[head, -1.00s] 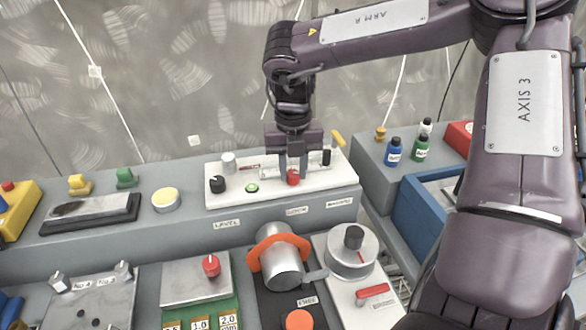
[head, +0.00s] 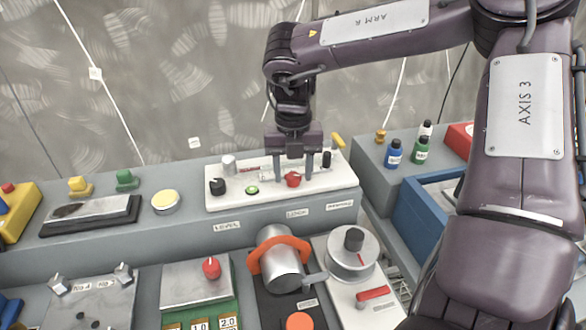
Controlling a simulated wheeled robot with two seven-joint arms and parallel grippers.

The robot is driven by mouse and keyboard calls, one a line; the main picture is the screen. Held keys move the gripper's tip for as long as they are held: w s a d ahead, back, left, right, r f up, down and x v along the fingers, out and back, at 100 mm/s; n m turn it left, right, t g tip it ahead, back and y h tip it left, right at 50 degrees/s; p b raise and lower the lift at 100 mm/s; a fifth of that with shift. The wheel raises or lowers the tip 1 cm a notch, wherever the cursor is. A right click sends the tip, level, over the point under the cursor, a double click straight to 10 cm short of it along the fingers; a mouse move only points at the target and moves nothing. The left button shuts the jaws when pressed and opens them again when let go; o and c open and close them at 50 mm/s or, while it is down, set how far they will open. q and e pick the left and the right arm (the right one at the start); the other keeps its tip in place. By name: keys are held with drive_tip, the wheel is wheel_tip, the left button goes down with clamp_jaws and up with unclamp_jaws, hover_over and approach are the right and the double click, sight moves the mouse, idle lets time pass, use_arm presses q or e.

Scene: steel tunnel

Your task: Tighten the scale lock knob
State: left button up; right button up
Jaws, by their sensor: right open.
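The white scale panel (head: 232,203) sits on top of the grey console's raised ledge. A red knob (head: 292,180) stands on it, and I take this for the lock knob. My right gripper (head: 293,178) comes down from above with its two fingers spread, one on each side of the red knob and apart from it. The panel also carries a black knob (head: 217,187), a green button (head: 252,190), a light grey knob (head: 229,163) and a black post (head: 327,160). My left gripper is not in view.
Small bottles (head: 393,152) and a blue bin (head: 425,212) are to the right.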

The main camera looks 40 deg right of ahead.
sight(293, 175)
wheel_tip(293, 175, up, 8)
drive_tip(key=shift+f, duration=0.1)
idle(0.4)
idle(0.5)
